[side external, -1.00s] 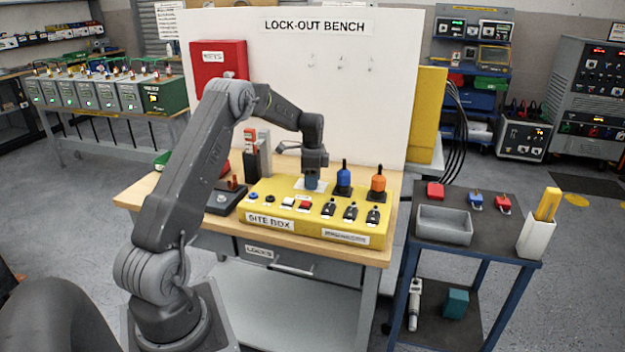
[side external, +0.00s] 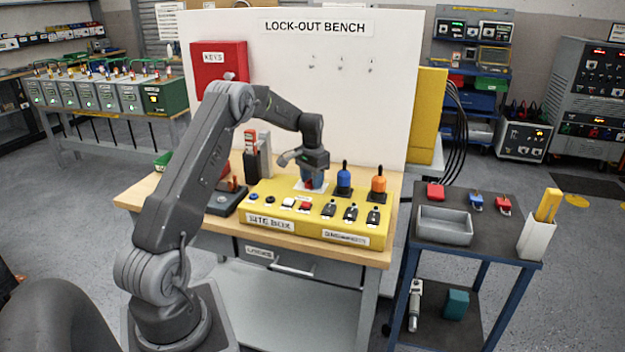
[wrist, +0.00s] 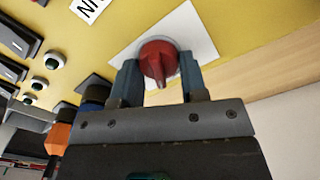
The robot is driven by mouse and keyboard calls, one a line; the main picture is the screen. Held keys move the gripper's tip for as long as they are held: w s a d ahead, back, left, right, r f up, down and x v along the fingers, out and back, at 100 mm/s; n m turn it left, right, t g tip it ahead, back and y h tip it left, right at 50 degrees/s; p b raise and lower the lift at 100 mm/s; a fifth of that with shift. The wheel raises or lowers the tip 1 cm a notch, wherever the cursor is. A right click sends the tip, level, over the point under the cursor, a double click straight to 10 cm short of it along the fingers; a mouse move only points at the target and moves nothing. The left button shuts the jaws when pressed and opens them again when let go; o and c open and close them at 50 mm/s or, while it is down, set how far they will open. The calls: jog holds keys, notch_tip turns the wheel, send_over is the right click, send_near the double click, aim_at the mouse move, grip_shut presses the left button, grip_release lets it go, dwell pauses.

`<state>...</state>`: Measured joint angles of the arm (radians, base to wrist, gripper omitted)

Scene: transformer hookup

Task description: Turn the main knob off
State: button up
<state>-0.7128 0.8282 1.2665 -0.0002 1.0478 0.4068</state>
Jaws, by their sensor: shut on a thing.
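The main knob (wrist: 158,62) is red and sits on a white plate (wrist: 197,34) on the yellow site box. In the wrist view my gripper (wrist: 158,72) has one finger on each side of the knob and is shut on it. The knob's ridge points towards the gripper body. In the side view my gripper (side external: 312,180) is over the back of the site box (side external: 262,208), left of the blue knob, and a bit of red shows at the fingers. Most of the knob is hidden there.
A blue knob (side external: 343,178) and an orange knob (side external: 378,184) with black handles stand right of my gripper. Several black switches and buttons line the box front. A red and grey upright device (side external: 257,155) stands left. The white board (side external: 370,100) rises behind.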

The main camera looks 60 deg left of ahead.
jog(key=n, duration=0.5)
jog(key=shift+a, duration=0.15)
jog(key=shift+n, duration=0.3)
dwell(0.3)
jog(key=o, duration=0.9)
jog(key=shift+s, duration=0.1)
jog(key=shift+c, duration=0.2)
notch_tip(320, 180, up, 14)
